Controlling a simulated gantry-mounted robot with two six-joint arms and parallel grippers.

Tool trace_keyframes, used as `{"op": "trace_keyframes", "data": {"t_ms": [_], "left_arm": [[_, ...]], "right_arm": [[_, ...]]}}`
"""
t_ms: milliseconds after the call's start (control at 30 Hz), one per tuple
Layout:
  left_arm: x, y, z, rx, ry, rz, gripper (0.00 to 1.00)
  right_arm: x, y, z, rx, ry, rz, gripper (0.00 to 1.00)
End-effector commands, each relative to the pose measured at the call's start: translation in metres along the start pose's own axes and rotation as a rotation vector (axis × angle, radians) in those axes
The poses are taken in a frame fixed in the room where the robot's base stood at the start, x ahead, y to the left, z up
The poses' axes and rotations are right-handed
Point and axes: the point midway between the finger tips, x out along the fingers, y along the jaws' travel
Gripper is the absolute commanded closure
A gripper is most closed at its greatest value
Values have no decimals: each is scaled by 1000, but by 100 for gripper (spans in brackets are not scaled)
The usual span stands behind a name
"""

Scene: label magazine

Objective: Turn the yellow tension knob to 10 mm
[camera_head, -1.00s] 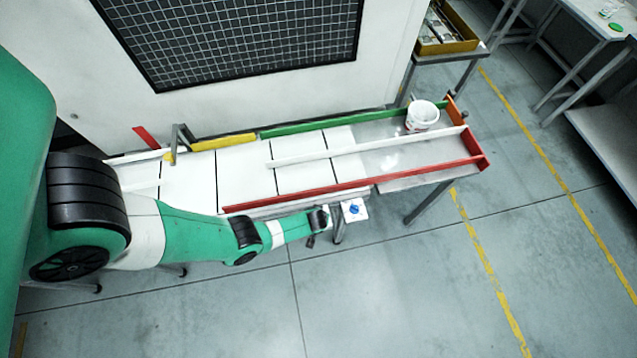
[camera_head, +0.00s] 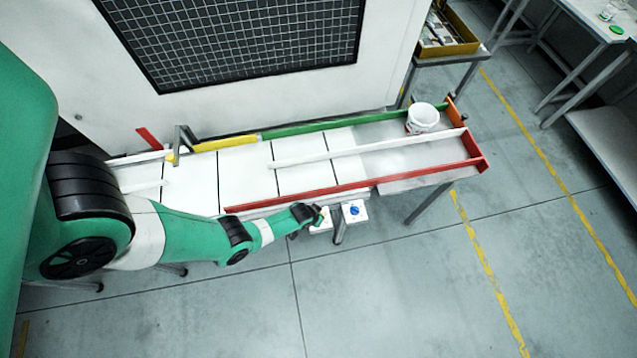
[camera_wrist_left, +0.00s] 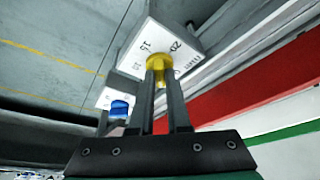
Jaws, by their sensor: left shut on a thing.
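The yellow tension knob (camera_wrist_left: 160,61) stands on a white plate (camera_wrist_left: 158,43) printed with numbers, 15 and 20 among them, in the left wrist view. My left gripper (camera_wrist_left: 159,76) is shut on the knob, with a finger on either side of it. Its fingers hide part of the knob and the plate, and I cannot tell which number the knob points to. In the head view my left gripper (camera_head: 318,215) is at the near side of the conveyor, over the white plate (camera_head: 321,226), and the knob is mostly hidden. My right gripper is not in view.
A blue knob (camera_head: 354,210) on its own white plate is just right; it also shows in the left wrist view (camera_wrist_left: 119,108). A red rail (camera_head: 345,188) runs along the conveyor's near edge. A white tub (camera_head: 422,118) stands at the far right end. The floor in front is clear.

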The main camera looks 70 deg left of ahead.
Motion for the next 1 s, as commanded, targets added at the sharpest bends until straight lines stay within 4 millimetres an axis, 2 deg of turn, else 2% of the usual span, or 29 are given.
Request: {"op": "trace_keyframes", "data": {"t_ms": [267, 800, 1000], "left_arm": [[1, -3, 0, 235, -1, 99, 100], [4, -6, -2, 714, 0, 297, 100], [2, -8, -4, 890, -3, 370, 100]], "right_arm": [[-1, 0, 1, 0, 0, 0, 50], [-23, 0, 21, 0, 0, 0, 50], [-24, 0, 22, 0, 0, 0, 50]]}}
